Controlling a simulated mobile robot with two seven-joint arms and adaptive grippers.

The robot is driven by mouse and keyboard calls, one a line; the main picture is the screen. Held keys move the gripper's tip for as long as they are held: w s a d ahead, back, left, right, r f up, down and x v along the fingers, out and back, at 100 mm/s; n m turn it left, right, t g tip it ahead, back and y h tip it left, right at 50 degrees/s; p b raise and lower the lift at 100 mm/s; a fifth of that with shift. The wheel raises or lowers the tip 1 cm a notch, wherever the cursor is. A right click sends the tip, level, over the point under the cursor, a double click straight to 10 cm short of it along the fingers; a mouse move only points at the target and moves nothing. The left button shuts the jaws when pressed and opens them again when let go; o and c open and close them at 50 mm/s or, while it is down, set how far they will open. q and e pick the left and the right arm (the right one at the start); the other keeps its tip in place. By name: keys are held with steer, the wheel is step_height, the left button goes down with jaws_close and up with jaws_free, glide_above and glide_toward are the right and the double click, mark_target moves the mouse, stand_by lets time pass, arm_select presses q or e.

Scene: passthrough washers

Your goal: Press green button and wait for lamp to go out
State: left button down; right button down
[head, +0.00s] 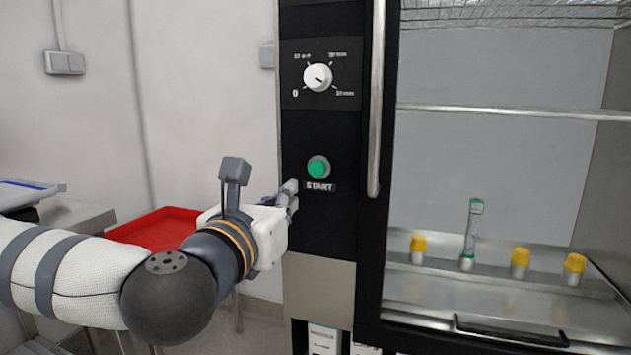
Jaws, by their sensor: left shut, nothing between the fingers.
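The green button (318,167) sits on the black control panel of the washer, above a small START label (319,187). My left gripper (291,188) is shut and empty. Its fingertips are just left of and slightly below the button in the head view; I cannot tell whether they touch the panel. The button face is in plain view and looks green. I cannot make out a separate lamp. My right gripper does not show.
A white dial (317,77) is above the button. A vertical door handle (376,100) stands right of the panel. Behind the glass, yellow-capped pieces and a clear tube (472,232) stand on a rack. A red tray (155,229) lies at left.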

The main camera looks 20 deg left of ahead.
mark_target(319, 170)
arm_select(q)
steer(key=shift+s, duration=0.15)
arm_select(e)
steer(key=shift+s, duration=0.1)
arm_select(q)
steer(key=w, duration=1.4)
steer(key=shift+w+p, duration=0.1)
steer(key=shift+p, duration=0.3)
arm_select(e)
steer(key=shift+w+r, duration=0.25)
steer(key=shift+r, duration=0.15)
